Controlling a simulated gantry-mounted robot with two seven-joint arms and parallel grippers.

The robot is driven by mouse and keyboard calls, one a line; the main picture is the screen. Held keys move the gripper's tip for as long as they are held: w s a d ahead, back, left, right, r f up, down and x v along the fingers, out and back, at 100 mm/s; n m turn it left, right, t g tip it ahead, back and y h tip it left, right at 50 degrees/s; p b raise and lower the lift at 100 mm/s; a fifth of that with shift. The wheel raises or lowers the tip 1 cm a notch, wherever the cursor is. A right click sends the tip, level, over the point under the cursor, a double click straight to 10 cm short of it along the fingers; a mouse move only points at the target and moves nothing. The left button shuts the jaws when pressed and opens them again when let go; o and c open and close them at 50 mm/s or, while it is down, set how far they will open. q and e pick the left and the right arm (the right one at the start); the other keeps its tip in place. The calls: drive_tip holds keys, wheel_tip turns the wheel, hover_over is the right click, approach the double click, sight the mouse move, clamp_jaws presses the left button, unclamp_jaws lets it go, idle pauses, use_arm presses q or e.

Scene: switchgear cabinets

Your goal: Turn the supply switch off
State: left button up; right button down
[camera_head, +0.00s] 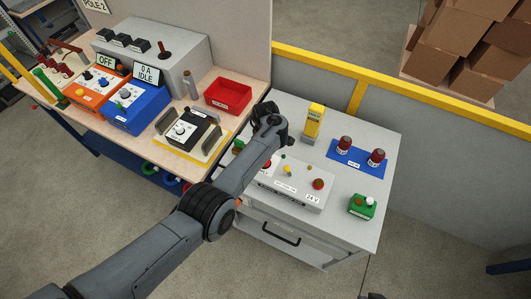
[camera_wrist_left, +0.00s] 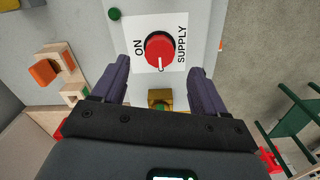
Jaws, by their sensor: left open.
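The supply switch (camera_wrist_left: 160,47) is a round red knob on a white label (camera_wrist_left: 138,28) in the left wrist view. The label reads ON at its left and SUPPLY at its right. A short white mark on the knob points to the bottom of the picture. My left gripper (camera_wrist_left: 160,66) is open, with one finger on each side below the knob. Its fingers hold nothing, and I cannot tell whether they touch the knob.
A yellow block (camera_wrist_left: 160,98) lies between the fingers' bases in the wrist view. On the grey cabinet (camera_head: 345,237) stand a 24 V control box (camera_head: 312,197), a yellow device (camera_head: 313,121), a blue plate with red-topped parts (camera_head: 357,158) and a green box (camera_head: 362,206).

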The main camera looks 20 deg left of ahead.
use_arm(q)
wheel_tip(320, 180, up, 5)
drive_tip(key=shift+f+p, duration=0.2)
drive_tip(key=shift+p, duration=0.25)
